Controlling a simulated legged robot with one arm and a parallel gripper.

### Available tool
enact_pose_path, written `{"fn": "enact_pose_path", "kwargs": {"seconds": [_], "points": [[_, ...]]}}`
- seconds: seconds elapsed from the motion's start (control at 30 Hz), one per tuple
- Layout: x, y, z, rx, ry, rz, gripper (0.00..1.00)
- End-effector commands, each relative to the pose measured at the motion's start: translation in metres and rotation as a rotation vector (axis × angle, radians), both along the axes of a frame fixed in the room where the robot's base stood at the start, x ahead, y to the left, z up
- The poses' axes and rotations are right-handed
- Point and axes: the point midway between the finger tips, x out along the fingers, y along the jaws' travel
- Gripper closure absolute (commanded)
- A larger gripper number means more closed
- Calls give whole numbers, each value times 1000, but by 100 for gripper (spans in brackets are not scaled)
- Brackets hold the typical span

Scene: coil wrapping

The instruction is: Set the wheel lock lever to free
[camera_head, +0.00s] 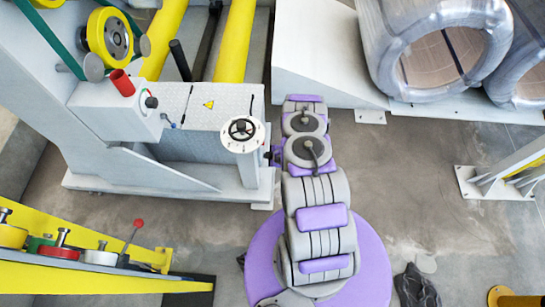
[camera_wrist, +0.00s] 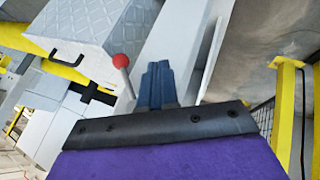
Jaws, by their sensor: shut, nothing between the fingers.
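My gripper (camera_wrist: 158,82) is shut and empty, its dark blue-grey fingers pressed together in the wrist view. A lever with a red ball knob (camera_wrist: 121,61) stands just left of the fingers there, apart from them in the picture. I cannot tell its setting or be sure it is the wheel lock lever. In the head view, my gripper (camera_head: 272,154) is beside the grey post under a round white dial with a black handwheel (camera_head: 241,129). The red-knobbed lever by the post is not clearly visible in that view.
The grey machine has a tread-plate top (camera_head: 205,106). Another red-knobbed lever (camera_head: 138,224) stands on a yellow-and-grey frame at lower left. Wrapped coils (camera_head: 436,45) rest at upper right. Yellow posts (camera_wrist: 285,110) show right in the wrist view. Floor right of my arm is mostly clear.

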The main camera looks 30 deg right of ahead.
Motion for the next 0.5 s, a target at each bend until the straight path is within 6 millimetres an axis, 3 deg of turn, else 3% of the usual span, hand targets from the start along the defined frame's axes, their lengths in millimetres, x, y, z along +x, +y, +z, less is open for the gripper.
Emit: {"fn": "enact_pose_path", "kwargs": {"seconds": [0.13,0.3,0.5], "points": [[18,3,-22,-2,-5,1,100],[39,-7,-16,0,-3,-1,100],[50,-11,-14,-1,-3,1,100]]}}
